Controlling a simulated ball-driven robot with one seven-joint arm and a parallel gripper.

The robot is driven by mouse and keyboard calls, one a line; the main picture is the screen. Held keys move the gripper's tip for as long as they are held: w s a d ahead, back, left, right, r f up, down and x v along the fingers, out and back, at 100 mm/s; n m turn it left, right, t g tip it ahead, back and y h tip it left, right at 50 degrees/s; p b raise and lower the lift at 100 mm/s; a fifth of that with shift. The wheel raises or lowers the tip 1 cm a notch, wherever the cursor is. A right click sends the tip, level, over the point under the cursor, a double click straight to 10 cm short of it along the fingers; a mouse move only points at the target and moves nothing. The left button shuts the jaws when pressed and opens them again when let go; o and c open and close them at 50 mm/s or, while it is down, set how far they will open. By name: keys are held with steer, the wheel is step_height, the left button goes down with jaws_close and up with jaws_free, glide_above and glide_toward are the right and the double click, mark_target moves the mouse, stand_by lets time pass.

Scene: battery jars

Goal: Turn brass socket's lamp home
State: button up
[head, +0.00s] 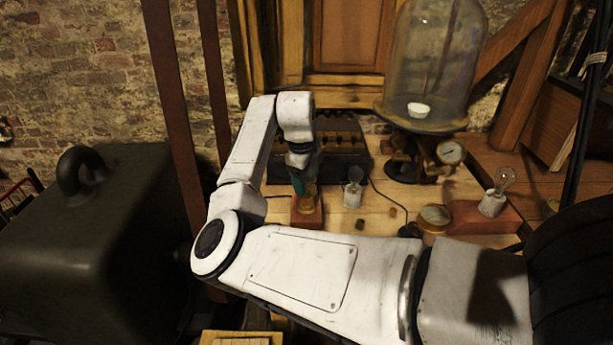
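My gripper (301,180) points straight down over a brass socket (307,204) left of the middle of the bench. The socket stands on a small red-brown wooden block (309,217). The fingertips are right above the socket, close to its top. They are small and dark here, and I cannot tell whether they are open or shut. A lamp in the brass socket cannot be made out; the fingers cover that spot.
A clear bulb in a white holder (352,195) stands close to the right. Another bulb in a white holder (491,204) is farther right on a red-brown base. A dark box (345,150), a glass bell jar (436,60) and a gauge (450,152) stand behind. A round brass item (433,218) is at front right.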

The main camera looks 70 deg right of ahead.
steer(key=shift+o, duration=0.9)
steer(key=v, duration=1.1)
steer(key=shift+b, duration=0.35)
steer(key=shift+f, duration=0.1)
